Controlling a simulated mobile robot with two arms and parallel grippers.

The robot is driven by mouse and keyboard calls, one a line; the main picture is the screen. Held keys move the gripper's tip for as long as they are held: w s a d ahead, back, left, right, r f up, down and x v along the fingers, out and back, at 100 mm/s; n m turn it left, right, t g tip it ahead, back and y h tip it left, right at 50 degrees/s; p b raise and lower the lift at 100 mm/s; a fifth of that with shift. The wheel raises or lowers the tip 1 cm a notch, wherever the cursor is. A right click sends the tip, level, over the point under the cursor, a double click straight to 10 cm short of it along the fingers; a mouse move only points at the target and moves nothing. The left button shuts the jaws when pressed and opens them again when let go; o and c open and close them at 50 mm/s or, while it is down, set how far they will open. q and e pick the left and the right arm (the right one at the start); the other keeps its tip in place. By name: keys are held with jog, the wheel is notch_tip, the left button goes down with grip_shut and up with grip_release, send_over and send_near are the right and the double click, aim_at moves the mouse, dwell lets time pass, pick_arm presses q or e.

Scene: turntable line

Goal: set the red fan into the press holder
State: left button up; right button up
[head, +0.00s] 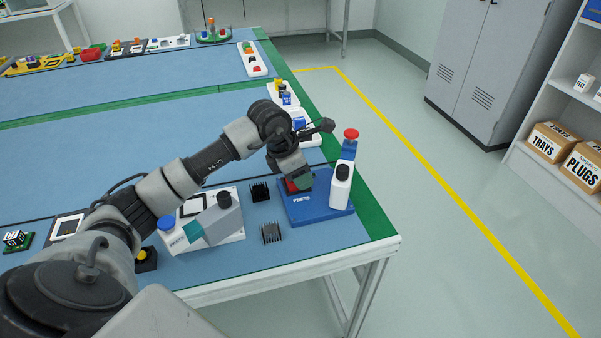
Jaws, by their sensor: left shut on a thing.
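The blue press (316,215) stands near the right front corner of the blue-topped table. It has a red knob on top and a white upright body. My left gripper (297,184) is down over the left part of the press base, where the holder is. It is shut on the red fan (292,187), of which only a small red part shows below the fingers. The holder is mostly hidden by the gripper, so I cannot tell whether the fan touches it. My right gripper is not in view.
Two black finned heat sinks (271,233) lie left of the press. White trays (285,97) with small parts line the right edge behind. The table's right edge is close to the press.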

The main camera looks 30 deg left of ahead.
pick_arm(q)
jog(key=o, duration=1)
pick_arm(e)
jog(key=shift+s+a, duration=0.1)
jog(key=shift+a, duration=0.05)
pick_arm(q)
jog(key=v, duration=1)
jog(key=shift+s+r, duration=0.15)
jog(key=shift+r, duration=0.25)
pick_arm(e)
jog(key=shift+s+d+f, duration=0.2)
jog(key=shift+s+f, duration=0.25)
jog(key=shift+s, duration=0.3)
